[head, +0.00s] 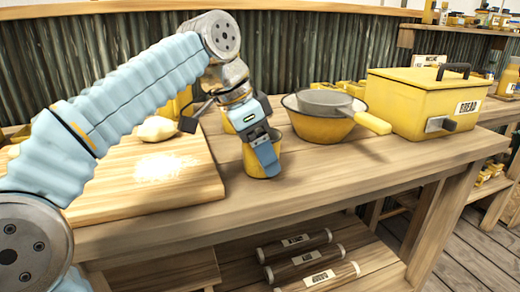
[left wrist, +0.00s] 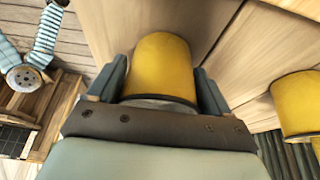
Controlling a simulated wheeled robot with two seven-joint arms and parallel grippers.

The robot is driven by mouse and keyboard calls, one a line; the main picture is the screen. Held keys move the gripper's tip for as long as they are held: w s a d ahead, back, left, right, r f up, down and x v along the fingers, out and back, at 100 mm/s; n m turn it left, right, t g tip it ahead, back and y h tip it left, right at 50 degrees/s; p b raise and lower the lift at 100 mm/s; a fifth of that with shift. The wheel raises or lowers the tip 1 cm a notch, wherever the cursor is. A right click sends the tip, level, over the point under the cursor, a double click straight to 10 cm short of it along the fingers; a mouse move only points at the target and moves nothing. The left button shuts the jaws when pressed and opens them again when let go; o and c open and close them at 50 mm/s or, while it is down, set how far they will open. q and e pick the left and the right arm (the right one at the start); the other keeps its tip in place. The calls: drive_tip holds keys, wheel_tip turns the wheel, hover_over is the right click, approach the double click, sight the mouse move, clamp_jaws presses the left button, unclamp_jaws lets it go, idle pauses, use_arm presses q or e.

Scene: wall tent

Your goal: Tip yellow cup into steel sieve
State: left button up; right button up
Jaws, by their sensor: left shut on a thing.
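My left gripper (head: 264,152) is shut on a yellow cup (head: 257,163) near the front edge of the wooden table. The cup is upright, its base at or close to the tabletop; I cannot tell whether it touches. In the left wrist view the yellow cup (left wrist: 162,62) sits between the two fingers of my left gripper (left wrist: 158,88). Its contents are hidden. To the right, a grey metal piece that looks like the steel sieve (head: 323,101) lies over a yellow bowl (head: 318,128). My right gripper is not in view.
Behind the held cup is another yellow vessel (head: 227,124), also in the left wrist view (left wrist: 297,105). A floury wooden board (head: 195,192) with a pale lump (head: 156,129) lies left. A yellow bread box (head: 415,105) stands right. The table's front strip is clear.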

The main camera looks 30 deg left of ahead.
use_arm(q)
drive_tip(key=o, duration=1.1)
drive_tip(key=shift+f, duration=0.2)
drive_tip(key=shift+p+v, duration=1.55)
drive_tip(key=shift+v, duration=5.45)
